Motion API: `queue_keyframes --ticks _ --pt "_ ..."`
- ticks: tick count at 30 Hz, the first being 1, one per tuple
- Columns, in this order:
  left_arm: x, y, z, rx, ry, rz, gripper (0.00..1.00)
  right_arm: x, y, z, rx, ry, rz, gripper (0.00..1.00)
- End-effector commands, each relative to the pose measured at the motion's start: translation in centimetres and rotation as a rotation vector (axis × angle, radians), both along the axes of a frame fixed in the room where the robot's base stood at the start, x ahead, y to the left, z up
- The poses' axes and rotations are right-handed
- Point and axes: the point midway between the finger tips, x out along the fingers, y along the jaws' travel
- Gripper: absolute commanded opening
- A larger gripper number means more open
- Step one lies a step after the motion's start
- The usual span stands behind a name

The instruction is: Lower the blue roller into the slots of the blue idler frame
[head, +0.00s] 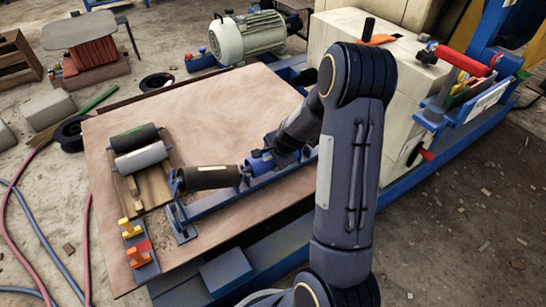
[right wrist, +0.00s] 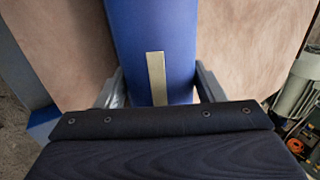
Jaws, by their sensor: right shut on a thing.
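The blue roller (head: 260,163) is partly hidden behind my right gripper (head: 277,154) in the head view. In the right wrist view the blue roller (right wrist: 150,40) runs between the two fingers of my right gripper (right wrist: 160,88), which is shut on it. A pale metal strip lies along the roller. The blue idler frame (head: 215,203) lies on the wooden board, and a dark roller (head: 210,178) sits in its near-left part. The blue roller is over the frame, right of the dark roller; I cannot tell whether its ends are in the slots. My left gripper is not in view.
A wooden tray (head: 158,190) with a black roller (head: 133,137) and a grey roller (head: 141,158) lies on the left of the board (head: 215,105). Yellow and orange clamps stand at its front-left edge. The board's back middle is clear. A cream machine block (head: 407,70) stands at right.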

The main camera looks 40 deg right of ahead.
Motion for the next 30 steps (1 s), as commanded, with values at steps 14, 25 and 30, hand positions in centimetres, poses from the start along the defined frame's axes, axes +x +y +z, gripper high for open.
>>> queue_keyframes --ticks 14,25,30 --pt "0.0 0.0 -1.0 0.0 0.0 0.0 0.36 0.1 0.0 -1.0 -0.001 -0.004 0.0 0.1" --pt "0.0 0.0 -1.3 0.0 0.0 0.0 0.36 0.1 0.0 -1.3 -0.001 -0.003 0.0 0.86" --pt "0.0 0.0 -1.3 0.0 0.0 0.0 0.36 0.0 0.0 -1.4 0.0 -0.002 0.0 0.88"
